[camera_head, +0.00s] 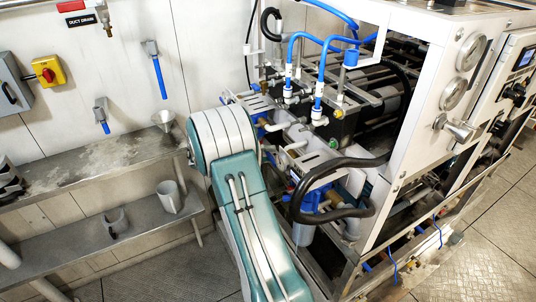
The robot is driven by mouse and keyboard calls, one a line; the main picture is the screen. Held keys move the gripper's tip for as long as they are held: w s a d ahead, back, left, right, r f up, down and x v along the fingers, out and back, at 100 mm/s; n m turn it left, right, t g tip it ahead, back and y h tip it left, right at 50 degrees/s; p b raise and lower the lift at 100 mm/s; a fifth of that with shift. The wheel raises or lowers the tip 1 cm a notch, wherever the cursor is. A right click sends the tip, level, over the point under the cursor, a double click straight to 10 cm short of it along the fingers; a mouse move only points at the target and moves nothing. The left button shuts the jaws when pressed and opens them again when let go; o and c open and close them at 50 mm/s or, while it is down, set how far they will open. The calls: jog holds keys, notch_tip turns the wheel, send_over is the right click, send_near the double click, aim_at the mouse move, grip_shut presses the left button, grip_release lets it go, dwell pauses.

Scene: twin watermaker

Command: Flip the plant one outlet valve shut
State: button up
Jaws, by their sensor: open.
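No label naming the plant one outlet valve is readable, so I cannot tell which fitting it is. Two wall fittings with blue parts hanging down, an upper one (157,70) and a lower one (102,115), are on the white wall at left. The white-framed watermaker (408,62) stands at right, with blue tubes (325,58) and several small fittings on its near end. My teal and white arm rises from the bottom centre and covers part of the machine's lower left. My gripper is not visible.
Two metal shelves, an upper one (95,163) and a lower one (150,222), run along the left wall. A funnel (163,120) and a grey jug (169,196) stand on them. A thick black hose (340,163) loops beside my arm. Floor at lower right is clear.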

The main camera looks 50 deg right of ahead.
grip_shut()
jog(key=shift+a+r+m, duration=0.1)
jog(key=shift+m, duration=0.3)
dwell(0.6)
jog(key=shift+s+r+m+t+y, duration=0.25)
jog(key=shift+r+m+t+y, duration=0.25)
jog(key=shift+m, duration=0.6)
jog(key=m+t, duration=0.1)
jog(key=s+r+m+t, duration=0.1)
jog(key=m, duration=0.1)
jog(key=shift+a, duration=0.2)
jog(key=m+t, duration=0.1)
jog(key=s+m+t, duration=0.1)
jog(key=shift+s+a+r+m, duration=0.1)
jog(key=shift+a+r+m, duration=0.1)
jog(key=shift+r+m, duration=0.15)
jog(key=shift+s+a+m+t+h, duration=0.15)
jog(key=shift+s+m+t, duration=0.25)
jog(key=shift+m, duration=0.3)
jog(key=shift+s+a+m+t+h, duration=0.1)
jog(key=shift+s+m+t+h, duration=0.1)
jog(key=shift+m+t, duration=0.4)
